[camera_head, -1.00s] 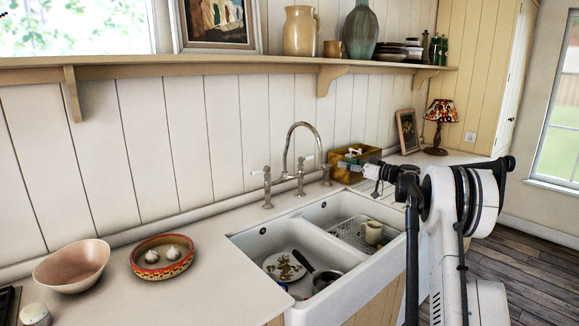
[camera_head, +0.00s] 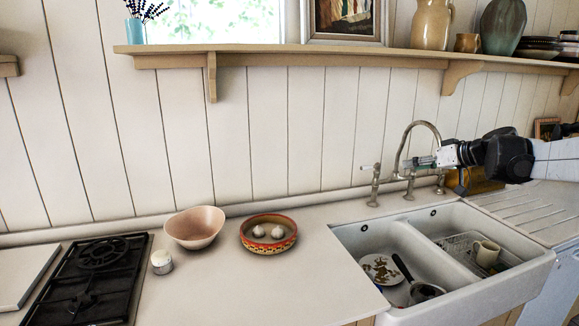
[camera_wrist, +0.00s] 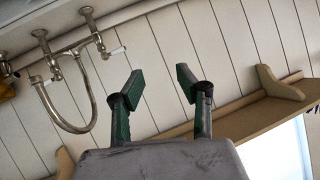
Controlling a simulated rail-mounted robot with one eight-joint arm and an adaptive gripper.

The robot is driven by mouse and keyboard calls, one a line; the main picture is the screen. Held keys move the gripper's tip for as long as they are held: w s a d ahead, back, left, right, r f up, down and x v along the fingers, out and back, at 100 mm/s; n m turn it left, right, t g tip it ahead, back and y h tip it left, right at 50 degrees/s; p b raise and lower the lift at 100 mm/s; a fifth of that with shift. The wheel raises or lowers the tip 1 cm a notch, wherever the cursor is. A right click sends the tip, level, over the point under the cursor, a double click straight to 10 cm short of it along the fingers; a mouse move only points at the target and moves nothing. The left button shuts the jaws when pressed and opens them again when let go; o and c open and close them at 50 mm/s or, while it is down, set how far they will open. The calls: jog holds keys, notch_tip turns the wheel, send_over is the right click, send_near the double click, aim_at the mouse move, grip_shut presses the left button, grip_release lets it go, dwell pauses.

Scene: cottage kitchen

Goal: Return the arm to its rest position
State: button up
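My gripper (camera_head: 428,161) is at the right of the head view, in front of the wall and level with the tap's arch. It points left and looks small there. In the wrist view my gripper (camera_wrist: 160,82) shows two green-tipped fingers spread apart with nothing between them. My white and black arm runs in from the right edge of the head view.
The tap (camera_head: 408,160) stands behind the double sink (camera_head: 393,238); whether my gripper touches it is unclear. A wall shelf (camera_head: 340,56) runs above. A pink bowl (camera_head: 195,228), patterned bowl (camera_head: 268,235) and hob (camera_head: 92,280) sit on the left counter.

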jog(key=s+a+f+m+g+h, duration=0.1)
jog(key=s+a+g, duration=0.1)
jog(key=s+a, duration=0.65)
jog(key=s+a+f+m+g+h, duration=0.15)
jog(key=s+a, duration=0.45)
jog(key=s, duration=0.6)
jog(key=s+f+h, duration=0.1)
jog(key=s+f, duration=0.3)
jog(key=s, duration=0.3)
jog(key=s+a+f+h, duration=0.1)
jog(key=s+f, duration=0.3)
jog(key=s, duration=0.4)
jog(key=s+a+f+m+h, duration=0.1)
jog(key=s+f, duration=0.3)
jog(key=s, duration=0.4)
jog(key=shift+a+f+h+b, duration=0.2)
jog(key=shift+h+b, duration=0.2)
jog(key=shift+h, duration=0.25)
jog(key=shift+s, duration=0.1)
